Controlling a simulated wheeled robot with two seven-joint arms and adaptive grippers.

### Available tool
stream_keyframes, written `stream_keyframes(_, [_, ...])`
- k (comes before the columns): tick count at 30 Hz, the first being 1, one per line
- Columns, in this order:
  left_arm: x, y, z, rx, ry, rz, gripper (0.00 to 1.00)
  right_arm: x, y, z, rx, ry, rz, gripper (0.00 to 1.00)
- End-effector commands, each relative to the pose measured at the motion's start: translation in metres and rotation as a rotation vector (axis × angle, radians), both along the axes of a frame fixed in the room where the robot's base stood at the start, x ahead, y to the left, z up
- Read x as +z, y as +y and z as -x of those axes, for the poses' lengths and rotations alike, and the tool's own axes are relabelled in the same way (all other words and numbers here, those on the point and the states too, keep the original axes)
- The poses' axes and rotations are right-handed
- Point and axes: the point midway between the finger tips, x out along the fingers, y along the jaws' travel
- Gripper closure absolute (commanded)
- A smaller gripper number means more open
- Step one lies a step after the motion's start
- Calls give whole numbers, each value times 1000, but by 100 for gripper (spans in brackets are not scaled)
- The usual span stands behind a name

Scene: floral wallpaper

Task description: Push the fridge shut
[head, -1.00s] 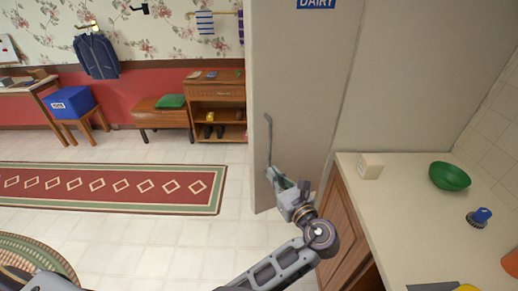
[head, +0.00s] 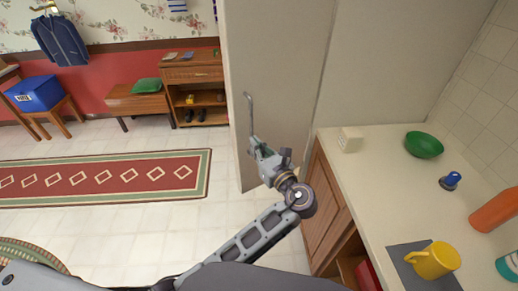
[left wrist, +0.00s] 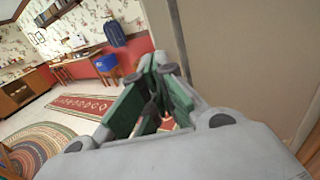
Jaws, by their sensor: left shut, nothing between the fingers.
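The fridge door (head: 285,75) is a tall beige-grey panel in the head view, with a thin grey handle (head: 249,108) near its left edge. My left gripper (head: 256,147) is in front of the door by the handle's lower end. Its green-padded fingers are shut and empty. I cannot tell whether they touch the door. In the left wrist view the fingers (left wrist: 160,88) point ahead, with the beige door surface (left wrist: 245,60) to their right and a grey vertical bar beside it. How far the door stands from closed is unclear. My right gripper is not in view.
A counter (head: 380,190) at right holds a white block (head: 350,139), green bowl (head: 424,145), blue-topped item (head: 450,181), yellow mug (head: 433,260) and orange item (head: 496,210). A wooden cabinet (head: 325,205) is below. Floor at left is open, with a red rug (head: 105,178).

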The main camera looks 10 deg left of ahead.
Motion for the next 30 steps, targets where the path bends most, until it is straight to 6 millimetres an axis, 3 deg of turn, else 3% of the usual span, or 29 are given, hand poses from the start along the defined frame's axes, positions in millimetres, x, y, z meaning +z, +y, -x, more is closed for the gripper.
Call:
stream_keyframes(5, [1, 16, -18, 2, -1, -1, 100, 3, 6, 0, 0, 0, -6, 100])
stream_keyframes(18, [2, 54, -62, 1, -2, -1, 100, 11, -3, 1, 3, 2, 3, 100])
stream_keyframes(30, [0, 72, -82, 0, 0, 0, 100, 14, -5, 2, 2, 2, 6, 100])
